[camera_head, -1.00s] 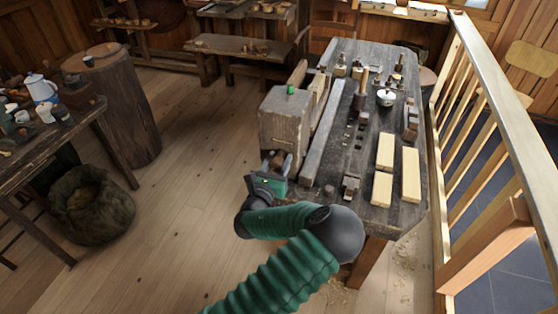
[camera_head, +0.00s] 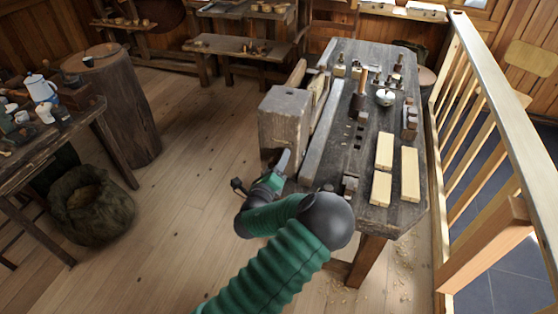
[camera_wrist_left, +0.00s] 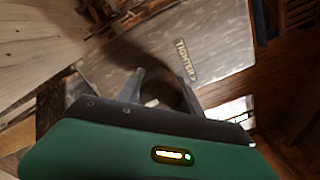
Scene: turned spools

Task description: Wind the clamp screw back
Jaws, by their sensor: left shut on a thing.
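The clamp screw (camera_wrist_left: 161,93) shows in the left wrist view as a dark, blurred round end between my fingers. It comes out of the grey face of a big wooden block (camera_head: 284,121), which carries a plate (camera_wrist_left: 186,61) reading "TIGHTEN" with what looks like an arrow. My left gripper (camera_head: 282,161) is at the near end of this block, low beside the bench, rolled onto its side. In the left wrist view the gripper (camera_wrist_left: 163,90) has a finger on each side of the screw and is shut on it. The screw is mostly hidden in the head view. My right gripper is not in view.
A wooden railing (camera_head: 500,110) runs along the right. A sack (camera_head: 92,207) stands on the floor at left.

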